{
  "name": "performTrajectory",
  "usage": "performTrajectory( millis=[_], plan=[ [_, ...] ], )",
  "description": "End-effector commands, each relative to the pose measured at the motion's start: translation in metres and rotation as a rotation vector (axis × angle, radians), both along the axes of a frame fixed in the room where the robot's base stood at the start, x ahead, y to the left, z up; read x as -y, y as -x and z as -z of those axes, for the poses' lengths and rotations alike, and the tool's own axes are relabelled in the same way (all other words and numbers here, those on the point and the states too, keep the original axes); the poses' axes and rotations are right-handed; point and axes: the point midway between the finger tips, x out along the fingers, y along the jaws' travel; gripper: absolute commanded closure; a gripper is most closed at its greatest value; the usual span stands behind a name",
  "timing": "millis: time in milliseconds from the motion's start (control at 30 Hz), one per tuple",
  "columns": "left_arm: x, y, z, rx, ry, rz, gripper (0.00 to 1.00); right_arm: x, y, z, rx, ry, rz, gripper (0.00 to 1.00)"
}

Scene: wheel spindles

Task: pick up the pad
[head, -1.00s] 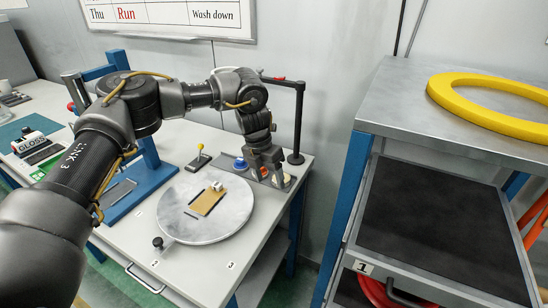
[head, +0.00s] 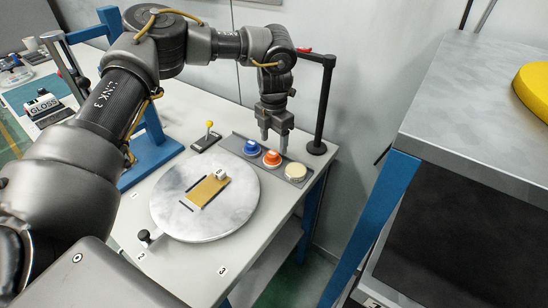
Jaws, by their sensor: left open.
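Three round pads sit in a row on a grey strip (head: 283,168) at the table's right edge: a blue pad (head: 251,146), an orange pad (head: 271,158) and a cream pad (head: 296,171). My left gripper (head: 274,146) points down at the strip, its fingertips close to the orange pad in the picture. It is open with nothing between its fingers. I cannot tell its exact height above the strip. My right gripper is out of view.
A round grey disc (head: 240,212) bears a tan plate (head: 208,190) with a small white piece (head: 221,173). A yellow-knobbed lever (head: 208,137) stands left of the pads. A dark post (head: 325,105) rises behind my gripper. A metal-topped bench (head: 480,90) is at right.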

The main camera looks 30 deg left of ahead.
Motion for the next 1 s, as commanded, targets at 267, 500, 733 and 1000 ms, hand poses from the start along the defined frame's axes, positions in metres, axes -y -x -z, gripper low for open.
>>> performTrajectory(
  millis=[267,500,733,1000],
  plan=[
    [-0.001,0.001,0.009,0.0,0.001,0.0,0.36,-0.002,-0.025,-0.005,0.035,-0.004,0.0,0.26],
    [-0.003,0.001,0.042,-0.002,0.0,0.001,0.36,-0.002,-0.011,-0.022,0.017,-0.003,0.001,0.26],
    [-0.003,0.0,0.059,0.001,0.001,0.0,0.36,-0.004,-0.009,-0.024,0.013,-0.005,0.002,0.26],
    [-0.003,0.0,0.059,0.001,0.001,0.0,0.49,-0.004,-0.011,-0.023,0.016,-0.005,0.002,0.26]
  ],
)
